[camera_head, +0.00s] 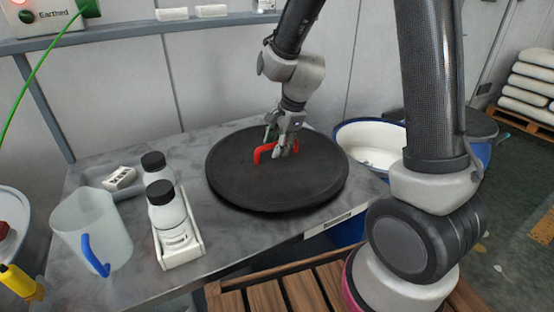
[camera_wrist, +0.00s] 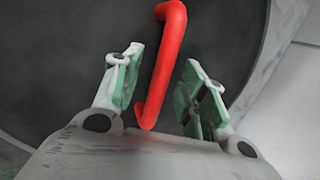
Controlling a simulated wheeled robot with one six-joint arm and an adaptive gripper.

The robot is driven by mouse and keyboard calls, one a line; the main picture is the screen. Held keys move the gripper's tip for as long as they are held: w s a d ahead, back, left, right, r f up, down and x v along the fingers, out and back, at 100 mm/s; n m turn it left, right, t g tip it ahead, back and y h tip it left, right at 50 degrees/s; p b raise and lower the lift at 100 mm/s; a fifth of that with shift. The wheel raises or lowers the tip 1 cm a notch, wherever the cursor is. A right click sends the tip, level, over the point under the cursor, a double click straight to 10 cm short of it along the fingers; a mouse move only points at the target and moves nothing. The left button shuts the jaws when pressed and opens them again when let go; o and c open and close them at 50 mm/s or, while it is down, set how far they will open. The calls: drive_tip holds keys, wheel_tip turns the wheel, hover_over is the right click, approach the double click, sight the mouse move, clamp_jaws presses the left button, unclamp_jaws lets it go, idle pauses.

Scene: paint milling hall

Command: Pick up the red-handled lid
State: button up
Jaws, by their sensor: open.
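The lid (camera_head: 275,190) is a large black disc lying flat on the grey table, with a red bar handle (camera_head: 259,155) on its top. My gripper (camera_head: 283,152) is down at the handle from above. In the wrist view the red handle (camera_wrist: 165,65) runs between the two open fingers (camera_wrist: 158,92) with green pads. A gap shows on each side of the handle, so neither pad visibly touches it. In the head view my gripper hides part of the handle. The black lid (camera_wrist: 75,50) fills most of the wrist view behind it.
A translucent jug (camera_head: 92,235) with a blue handle is farther left, near a grey tray (camera_head: 95,178). A white, blue-rimmed tub (camera_head: 372,138) stands beyond the table's right edge.

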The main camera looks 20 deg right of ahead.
drive_tip(key=shift+w+f, duration=0.1)
drive_tip(key=shift+f, duration=0.3)
drive_tip(key=shift+a, duration=0.1)
drive_tip(key=shift+c, duration=0.4)
clamp_jaws()
drive_tip(key=shift+r, duration=0.1)
wheel_tip(320, 180, up, 10)
drive_tip(key=shift+f, duration=0.1)
